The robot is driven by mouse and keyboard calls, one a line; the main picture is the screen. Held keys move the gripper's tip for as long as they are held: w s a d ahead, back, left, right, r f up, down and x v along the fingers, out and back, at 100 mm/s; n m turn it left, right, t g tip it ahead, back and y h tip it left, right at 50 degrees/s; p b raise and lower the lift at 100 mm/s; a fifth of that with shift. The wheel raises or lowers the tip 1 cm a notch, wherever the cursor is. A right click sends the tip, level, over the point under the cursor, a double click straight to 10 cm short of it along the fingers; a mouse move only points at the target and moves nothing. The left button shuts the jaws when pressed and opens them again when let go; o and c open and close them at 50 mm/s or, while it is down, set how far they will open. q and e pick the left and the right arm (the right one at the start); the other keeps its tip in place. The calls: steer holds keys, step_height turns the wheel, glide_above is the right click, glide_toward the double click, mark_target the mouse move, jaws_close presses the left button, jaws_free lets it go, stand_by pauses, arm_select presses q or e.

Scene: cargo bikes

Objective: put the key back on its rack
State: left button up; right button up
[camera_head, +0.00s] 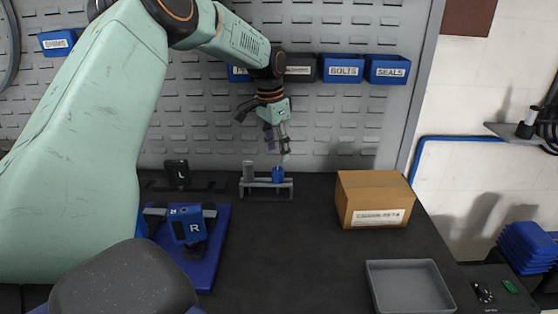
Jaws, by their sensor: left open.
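A small grey rack (265,188) stands on the dark bench, close to the pegboard wall. A blue piece (277,174), which looks like the key, stands upright at the rack's right part. A grey cylinder (248,170) stands at its left part. My left gripper (283,152) points down just above the blue piece. It is open, and its fingertips look slightly above the blue top; I cannot tell if they touch it. My right gripper is not in view.
A cardboard box (373,200) and an open grey tray (409,288) stand to the right. A blue stand with a part marked R (188,226) is at left, with a black part marked L (177,174) behind. Blue bins (343,69) hang on the wall. The bench middle is clear.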

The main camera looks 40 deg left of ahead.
arm_select(q)
steer(key=shift+s+a+r, duration=0.1)
steer(key=shift+s+r, duration=0.05)
steer(key=shift+r, duration=1.05)
steer(key=shift+s+r, duration=0.1)
steer(key=shift+r, duration=1.1)
steer(key=shift+a+f, duration=0.15)
